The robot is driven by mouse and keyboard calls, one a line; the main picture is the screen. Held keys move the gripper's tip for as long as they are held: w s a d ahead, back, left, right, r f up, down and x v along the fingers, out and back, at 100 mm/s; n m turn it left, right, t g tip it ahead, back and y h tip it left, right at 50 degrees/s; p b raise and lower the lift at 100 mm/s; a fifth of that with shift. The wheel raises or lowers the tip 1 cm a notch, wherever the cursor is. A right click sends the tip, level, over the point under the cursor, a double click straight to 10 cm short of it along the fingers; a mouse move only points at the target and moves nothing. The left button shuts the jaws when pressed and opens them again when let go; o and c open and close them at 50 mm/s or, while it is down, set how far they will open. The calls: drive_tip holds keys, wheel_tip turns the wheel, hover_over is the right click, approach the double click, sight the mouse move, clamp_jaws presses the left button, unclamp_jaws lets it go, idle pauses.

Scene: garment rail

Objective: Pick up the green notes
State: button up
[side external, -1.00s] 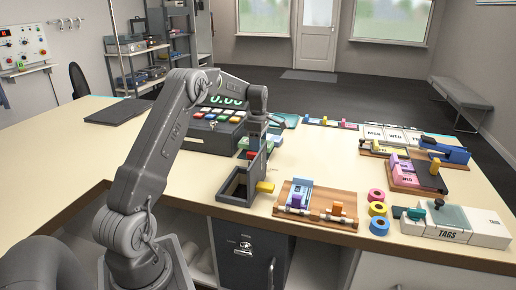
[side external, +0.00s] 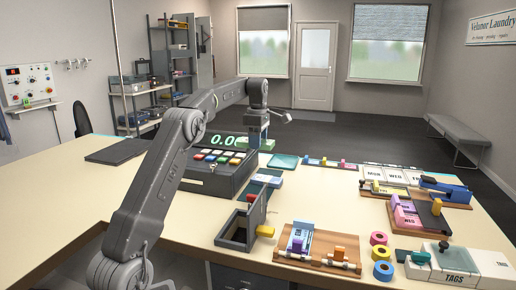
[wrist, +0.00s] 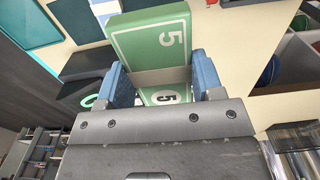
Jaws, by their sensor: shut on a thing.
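The green notes (wrist: 152,42) are a thick green bundle marked with a white 5, and they fill the space between the two blue fingers of my gripper (wrist: 162,80) in the wrist view. My gripper is shut on them. In the side view my gripper (side external: 255,140) hangs beside the black cash register, above the counter. A little green of the notes (side external: 268,145) shows at its fingers there. The notes appear clear of the counter.
The black register (side external: 207,165) with coloured keys is left of the gripper. An open dark box (side external: 238,232) with a raised lid stands below, nearer the camera. A wooden board (side external: 317,248) and coloured tape rolls (side external: 379,253) lie to the right.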

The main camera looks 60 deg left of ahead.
drive_tip(key=shift+r, duration=1.85)
drive_tip(key=shift+d, duration=0.1)
